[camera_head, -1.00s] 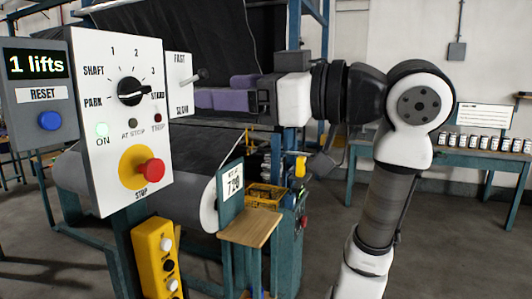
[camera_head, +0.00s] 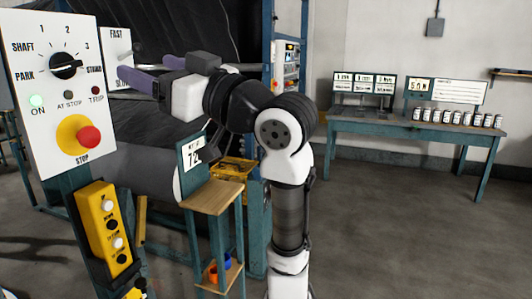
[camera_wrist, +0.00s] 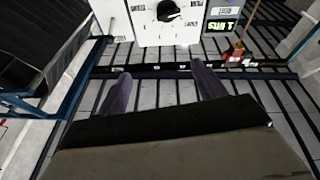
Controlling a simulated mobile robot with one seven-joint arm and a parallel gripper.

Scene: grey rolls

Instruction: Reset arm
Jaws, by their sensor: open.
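My gripper (camera_head: 143,67) is open, its two purple fingers apart and nothing between them. In the head view it points left, beside the white control panel (camera_head: 35,120). My arm is bent, with its upper part near the middle of the picture. In the wrist view my gripper (camera_wrist: 160,70) points toward the panel (camera_wrist: 150,30), with floor visible between the fingers.
A yellow button box (camera_head: 105,222) hangs below the panel. A large dark grey roll (camera_head: 135,178) and a small wooden-topped stand (camera_head: 212,196) are close to my arm. A teal table (camera_head: 410,130) with jars and signs stands at the back right. The right floor is clear.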

